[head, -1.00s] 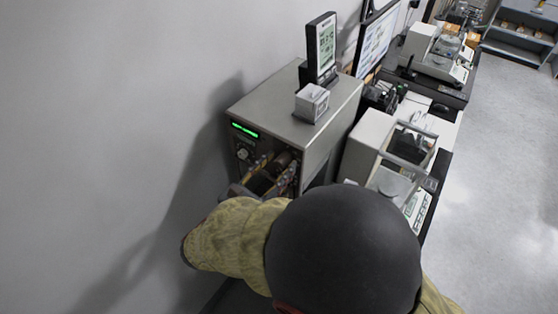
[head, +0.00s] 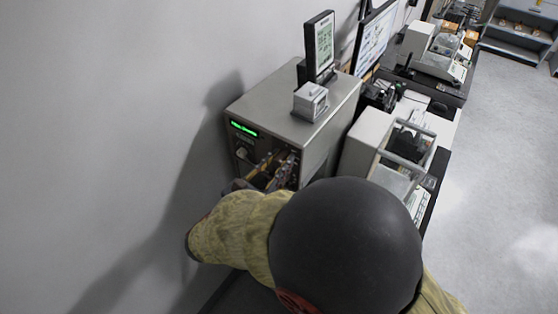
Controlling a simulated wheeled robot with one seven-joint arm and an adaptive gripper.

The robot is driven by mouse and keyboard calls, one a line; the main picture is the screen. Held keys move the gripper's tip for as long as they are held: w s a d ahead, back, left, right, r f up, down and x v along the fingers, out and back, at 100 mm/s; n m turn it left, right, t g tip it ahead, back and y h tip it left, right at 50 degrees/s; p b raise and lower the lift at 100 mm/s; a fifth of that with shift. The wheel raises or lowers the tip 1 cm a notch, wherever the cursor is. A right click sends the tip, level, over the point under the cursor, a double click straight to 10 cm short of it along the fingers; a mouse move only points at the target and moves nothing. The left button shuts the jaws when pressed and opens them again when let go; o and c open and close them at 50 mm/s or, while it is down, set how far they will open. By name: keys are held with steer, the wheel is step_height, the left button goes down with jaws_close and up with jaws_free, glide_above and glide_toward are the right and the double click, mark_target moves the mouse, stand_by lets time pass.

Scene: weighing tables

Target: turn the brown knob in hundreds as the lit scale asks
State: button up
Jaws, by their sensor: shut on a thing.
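The lit scale is a grey cabinet (head: 285,100) against the wall, with a small green display (head: 244,129) glowing on its front; its text is too small to read. A pale round knob (head: 242,153) shows below the display. My gripper (head: 272,170) is at the front panel, right of and below the pale knob, with its fingers closed around the brown knob. The brown knob is almost wholly hidden by the fingers, so its setting cannot be read. My arm hides the lower part of the panel.
A small monitor (head: 320,45) and a light box (head: 310,101) stand on the cabinet. A glass-chambered balance (head: 404,150) is close on the right. Another balance (head: 440,52) and a large screen (head: 375,40) are farther back. The floor at right is clear.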

jaws_close()
steer(key=shift+r+p, duration=0.1)
steer(key=shift+p, duration=0.35)
steer(key=n+p, duration=0.2)
steer(key=p, duration=0.2)
steer(key=shift+r+n, duration=0.2)
steer(key=shift+n, duration=0.2)
steer(key=n+p, duration=0.2)
steer(key=p, duration=0.2)
steer(key=shift+a+n+p, duration=0.1)
steer(key=shift+n+p, duration=0.3)
steer(key=n+p, duration=0.2)
steer(key=shift+w+f+p, duration=0.1)
steer(key=shift+f+p, duration=0.15)
steer(key=shift+p, duration=0.05)
steer(key=o, duration=0.8)
jaws_free()
steer(key=shift+f, duration=0.1)
